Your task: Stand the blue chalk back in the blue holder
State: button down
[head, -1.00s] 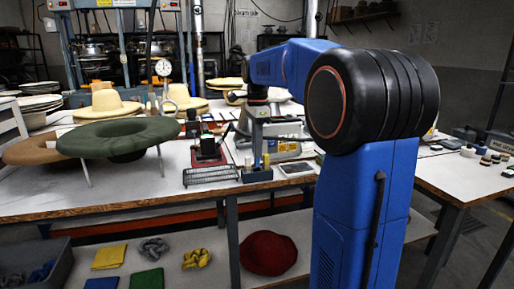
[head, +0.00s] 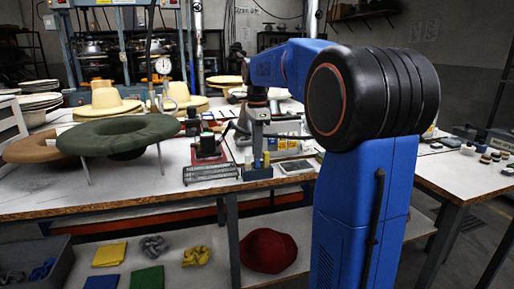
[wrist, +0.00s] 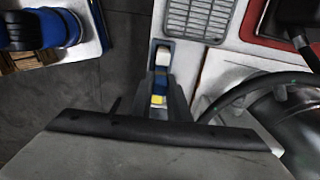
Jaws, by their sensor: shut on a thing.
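The blue holder (head: 257,174) stands near the front edge of the table, with a yellow chalk (head: 266,160) upright at its right end. In the wrist view the holder (wrist: 160,43) has a whitish chalk (wrist: 163,56) at its far end and the yellow chalk (wrist: 158,99) at its near end. My gripper (head: 257,156) is right over the middle of the holder. It is shut on the blue chalk (wrist: 160,83), which shows between the fingers (wrist: 160,87) in the wrist view. The chalk's lower end is hidden, so I cannot tell how deep it sits.
A wire rack (head: 210,172) lies just left of the holder, and a red stand (head: 208,148) is behind it. A grey tray (head: 296,167) is close on the right.

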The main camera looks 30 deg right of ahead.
jog(key=shift+f, duration=0.8)
dwell(0.5)
jog(key=c, duration=1.6)
grip_release()
jog(key=shift+r, duration=0.1)
jog(key=shift+r, duration=3.65)
